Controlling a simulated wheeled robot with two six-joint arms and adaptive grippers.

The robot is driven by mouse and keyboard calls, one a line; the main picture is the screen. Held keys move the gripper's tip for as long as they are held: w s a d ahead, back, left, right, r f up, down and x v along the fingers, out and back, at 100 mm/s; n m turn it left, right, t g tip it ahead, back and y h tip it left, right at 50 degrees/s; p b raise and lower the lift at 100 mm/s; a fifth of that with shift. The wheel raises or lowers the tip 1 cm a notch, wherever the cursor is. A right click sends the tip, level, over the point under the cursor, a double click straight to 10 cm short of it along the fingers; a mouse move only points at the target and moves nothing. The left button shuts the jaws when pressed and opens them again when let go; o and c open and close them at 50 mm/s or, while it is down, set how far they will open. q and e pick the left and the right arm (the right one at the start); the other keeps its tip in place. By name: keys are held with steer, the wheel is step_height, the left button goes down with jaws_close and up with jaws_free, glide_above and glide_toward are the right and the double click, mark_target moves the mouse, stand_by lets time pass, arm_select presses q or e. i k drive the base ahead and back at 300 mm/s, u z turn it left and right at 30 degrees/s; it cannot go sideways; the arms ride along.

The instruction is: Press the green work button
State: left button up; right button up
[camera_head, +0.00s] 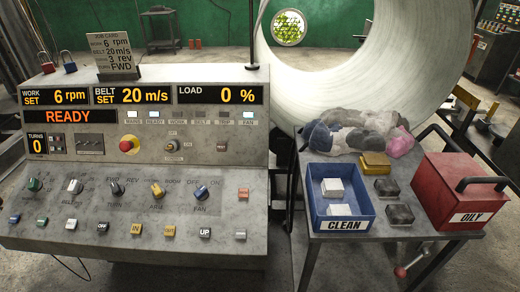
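The grey control console (130,262) fills the left of the head view. In its bottom button row, a small greenish button (41,222) is second from the left, beside a blue button (14,219); its label is too small to read. A green rotary knob (34,184) sits above them at the left. The work display (55,96) reads SET 6 rpm, and the status display (70,117) reads READY. Neither of my grippers shows in this view.
A red emergency knob (129,143) sits mid-console. Two padlocks and a job card (113,52) stand on top. At right, a table holds a blue CLEAN tray (340,225), cloths (352,130), blocks and a red OILY box (466,185). A big metal cylinder (340,85) is behind.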

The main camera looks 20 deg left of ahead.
mark_target(42, 222)
steer(key=u, duration=1.55)
